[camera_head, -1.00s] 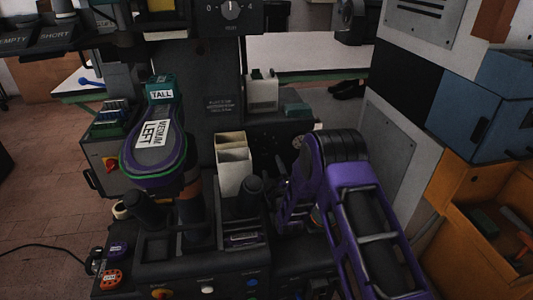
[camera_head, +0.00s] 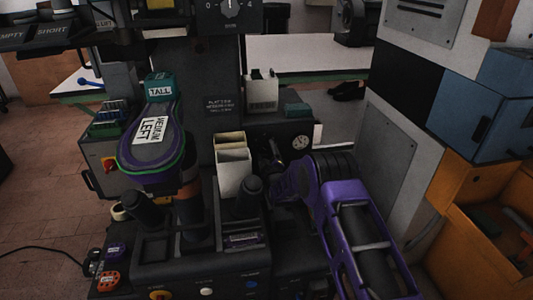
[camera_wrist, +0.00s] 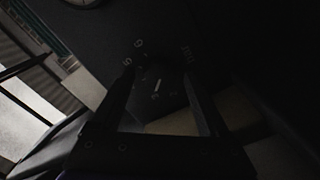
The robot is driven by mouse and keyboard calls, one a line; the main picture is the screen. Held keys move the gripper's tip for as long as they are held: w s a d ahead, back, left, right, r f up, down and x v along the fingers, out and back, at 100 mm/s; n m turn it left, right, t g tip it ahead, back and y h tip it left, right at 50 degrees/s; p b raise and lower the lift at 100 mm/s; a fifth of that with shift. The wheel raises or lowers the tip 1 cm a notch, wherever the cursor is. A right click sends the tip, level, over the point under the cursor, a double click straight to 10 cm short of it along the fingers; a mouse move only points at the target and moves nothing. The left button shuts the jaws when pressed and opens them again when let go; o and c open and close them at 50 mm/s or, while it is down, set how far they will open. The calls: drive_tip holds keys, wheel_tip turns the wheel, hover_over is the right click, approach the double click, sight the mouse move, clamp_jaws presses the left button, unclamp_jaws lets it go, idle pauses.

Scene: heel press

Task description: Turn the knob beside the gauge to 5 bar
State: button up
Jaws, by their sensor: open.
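The gauge (camera_head: 300,142) is a small round white dial on the dark panel behind the press; its edge also shows at the top of the wrist view (camera_wrist: 82,2). In the wrist view the dark knob (camera_wrist: 157,86) has a short white pointer line, with digits that look like 6 and 5 on its upper left and small lettering on its upper right. The pointer's exact reading is too dark to tell. My gripper (camera_wrist: 158,74) is open, with one finger on each side of the knob area; contact is not clear. In the head view my gripper (camera_head: 272,160) is at the panel left of the gauge.
A white open bin (camera_head: 233,172) and a dark post (camera_head: 250,195) stand close left of my gripper. A shoe form marked MEDIUM LEFT (camera_head: 150,140) is further left. A grey cabinet (camera_head: 395,150) and an orange bin (camera_head: 455,235) stand at the right.

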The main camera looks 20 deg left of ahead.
clamp_jaws()
drive_tip(key=shift+m, duration=0.5)
drive_tip(key=m, duration=0.3)
drive_tip(key=shift+m, duration=0.4)
drive_tip(key=m, duration=0.3)
drive_tip(key=shift+m, duration=0.3)
drive_tip(key=m, duration=0.4)
drive_tip(key=shift+d, duration=0.1)
drive_tip(key=shift+f+m, duration=0.1)
drive_tip(key=shift+m, duration=1.6)
